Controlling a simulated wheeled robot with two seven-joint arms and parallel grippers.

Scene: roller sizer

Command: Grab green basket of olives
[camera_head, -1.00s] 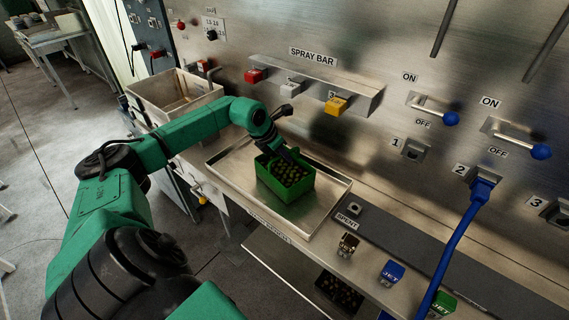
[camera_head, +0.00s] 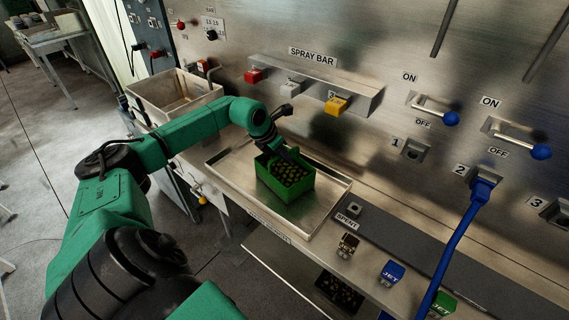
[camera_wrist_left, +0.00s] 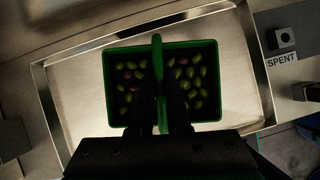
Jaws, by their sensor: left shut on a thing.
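The green basket of olives (camera_head: 287,191) stands in the shallow metal tray (camera_head: 228,194) in the head view. Dark and greenish olives fill it. In the left wrist view the basket (camera_wrist_left: 213,118) lies directly below the camera, with a green handle or divider (camera_wrist_left: 157,62) across its middle. My left gripper (camera_head: 287,158) reaches down into the basket from the back left. In the left wrist view its two dark fingers (camera_wrist_left: 168,100) are shut on that green middle bar. My right gripper is not in view.
A spray bar with red, grey and yellow blocks (camera_head: 336,105) juts from the panel behind the tray. A blue hose (camera_head: 451,252) hangs at right. A metal bin (camera_head: 178,92) is at left.

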